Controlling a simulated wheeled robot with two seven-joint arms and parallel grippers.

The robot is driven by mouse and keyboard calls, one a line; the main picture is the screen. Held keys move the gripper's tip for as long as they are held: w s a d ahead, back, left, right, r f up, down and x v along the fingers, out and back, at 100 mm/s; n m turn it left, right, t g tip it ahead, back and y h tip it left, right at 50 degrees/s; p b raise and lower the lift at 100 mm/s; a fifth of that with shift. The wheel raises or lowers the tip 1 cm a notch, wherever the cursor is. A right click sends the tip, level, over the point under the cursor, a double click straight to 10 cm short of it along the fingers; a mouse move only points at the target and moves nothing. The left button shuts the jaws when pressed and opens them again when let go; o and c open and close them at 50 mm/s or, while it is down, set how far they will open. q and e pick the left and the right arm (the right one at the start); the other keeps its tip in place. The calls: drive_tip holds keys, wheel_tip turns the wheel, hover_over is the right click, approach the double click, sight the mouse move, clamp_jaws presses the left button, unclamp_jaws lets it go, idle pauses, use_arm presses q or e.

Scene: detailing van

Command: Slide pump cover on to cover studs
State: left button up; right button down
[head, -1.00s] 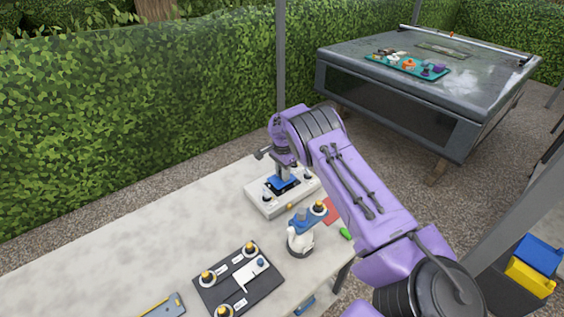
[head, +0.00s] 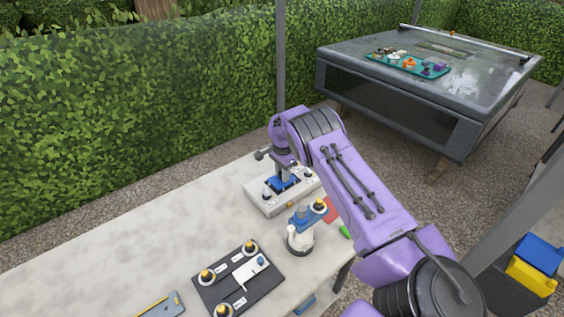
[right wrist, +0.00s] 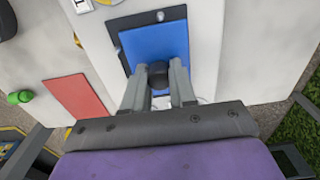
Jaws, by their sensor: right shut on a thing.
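The blue pump cover (head: 284,183) is at the white pump box (head: 270,205) on the table's far right part. In the right wrist view the cover (right wrist: 155,45) lies over a dark rectangular recess in the white box (right wrist: 205,30). A dark edge of the recess shows along its left and top sides. My right gripper (right wrist: 158,75) is shut on the cover's black knob. Dark studs show at the recess edge, and whether the cover sits on them I cannot tell. My left gripper is not in view.
A white and blue device (head: 300,235) stands close in front of the box. A black board (head: 238,282) with yellow-topped knobs lies nearer. A red patch (right wrist: 74,95) and a green piece (right wrist: 20,97) are beside the box.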

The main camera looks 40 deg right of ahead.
drive_tip(key=c, duration=0.8)
unclamp_jaws()
wheel_tip(320, 180, up, 10)
drive_tip(key=shift+b, duration=0.95)
drive_tip(key=shift+r, duration=0.2)
